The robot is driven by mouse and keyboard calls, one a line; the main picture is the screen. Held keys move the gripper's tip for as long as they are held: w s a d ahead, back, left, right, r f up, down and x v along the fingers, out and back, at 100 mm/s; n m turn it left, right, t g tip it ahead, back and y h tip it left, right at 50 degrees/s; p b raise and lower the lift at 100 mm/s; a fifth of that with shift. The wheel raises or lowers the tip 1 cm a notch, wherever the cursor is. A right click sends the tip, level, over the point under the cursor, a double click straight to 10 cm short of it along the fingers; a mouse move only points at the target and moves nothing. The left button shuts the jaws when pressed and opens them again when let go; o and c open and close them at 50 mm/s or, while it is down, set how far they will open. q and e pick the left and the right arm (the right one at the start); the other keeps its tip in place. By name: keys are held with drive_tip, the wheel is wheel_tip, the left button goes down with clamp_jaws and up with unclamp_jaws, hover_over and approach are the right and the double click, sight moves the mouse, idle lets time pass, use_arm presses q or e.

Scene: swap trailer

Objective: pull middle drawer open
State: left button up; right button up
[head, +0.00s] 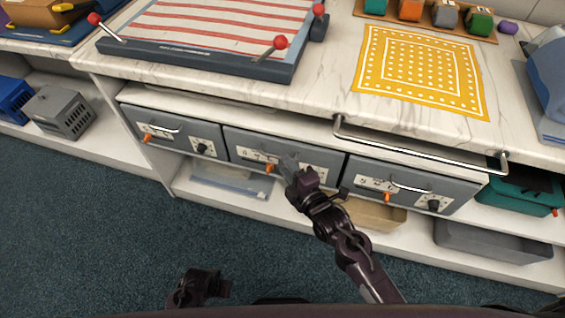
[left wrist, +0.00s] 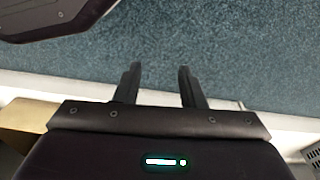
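The middle drawer (head: 242,143) has a grey front with a pale label plate and an orange tab. It sits under the marble counter, between two similar drawers, and looks flush with them. My right gripper (head: 289,164) is at the right half of its front and covers the handle area. Its fingertips overlap the front in the picture; whether they hold the handle is hidden. My left gripper is low over the floor at the bottom of the head view (head: 222,289).
The left drawer (head: 177,127) and right drawer (head: 405,183) flank it. A metal rail (head: 420,150) runs along the counter edge at right. A shelf below holds a clear tray (head: 232,179) and a tan box (head: 372,214). The carpet (head: 110,220) in front is clear.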

drive_tip(key=shift+x, duration=1.55)
clamp_jaws()
